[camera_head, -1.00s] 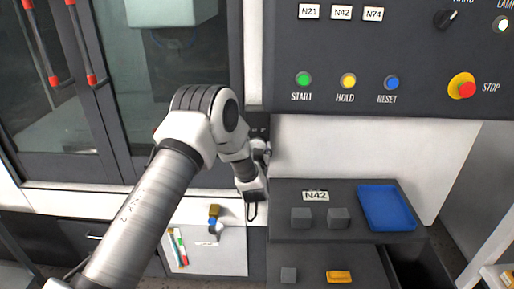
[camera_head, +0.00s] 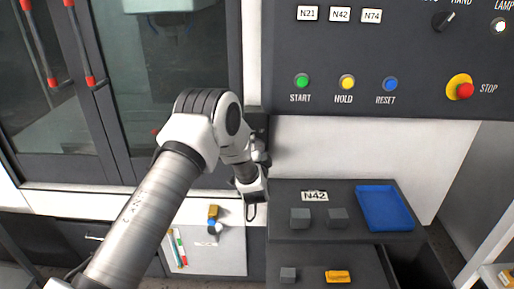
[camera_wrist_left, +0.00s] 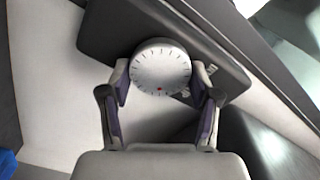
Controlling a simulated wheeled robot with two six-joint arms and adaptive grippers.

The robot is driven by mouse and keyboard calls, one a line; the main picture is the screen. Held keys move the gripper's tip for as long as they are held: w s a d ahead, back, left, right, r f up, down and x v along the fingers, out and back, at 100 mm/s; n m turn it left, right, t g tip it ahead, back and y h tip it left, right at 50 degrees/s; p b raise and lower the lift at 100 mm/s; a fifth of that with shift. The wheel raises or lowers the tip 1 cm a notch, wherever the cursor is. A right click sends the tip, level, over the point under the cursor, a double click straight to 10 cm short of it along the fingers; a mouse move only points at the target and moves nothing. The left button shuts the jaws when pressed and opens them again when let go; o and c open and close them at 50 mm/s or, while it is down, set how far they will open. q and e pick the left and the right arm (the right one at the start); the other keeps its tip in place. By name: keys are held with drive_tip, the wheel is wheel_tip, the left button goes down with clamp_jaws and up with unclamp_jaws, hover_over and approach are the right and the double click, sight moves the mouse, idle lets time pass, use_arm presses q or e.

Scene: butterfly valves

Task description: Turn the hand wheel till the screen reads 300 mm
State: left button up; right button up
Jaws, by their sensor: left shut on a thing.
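The hand wheel (camera_wrist_left: 160,68) is a pale round disc with dark tick marks around its rim and a small red mark near its lower edge in the left wrist view. My left gripper (camera_wrist_left: 160,92) is shut on it, one finger on each side of the rim. In the head view my left gripper (camera_head: 262,158) is small and partly hidden by its own arm, beside a dark plate (camera_head: 257,122) on the machine front. The wheel cannot be made out there. No screen with a reading shows in either view. My right gripper is not in view.
A dark control panel (camera_head: 420,60) with START, HOLD, RESET and STOP buttons is above right. Below it a dark shelf (camera_head: 290,234) holds grey blocks and a blue tray (camera_head: 384,208). An orange block (camera_head: 338,277) lies lower. Glass doors (camera_head: 60,130) with red-ended handles stand left.

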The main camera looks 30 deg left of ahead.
use_arm(q)
drive_tip(key=shift+m, duration=0.8)
drive_tip(key=o, duration=1.1)
drive_tip(key=shift+s+d, duration=0.1)
drive_tip(key=v, duration=1.1)
drive_tip(key=shift+s+d, duration=0.15)
drive_tip(key=shift+s, duration=0.2)
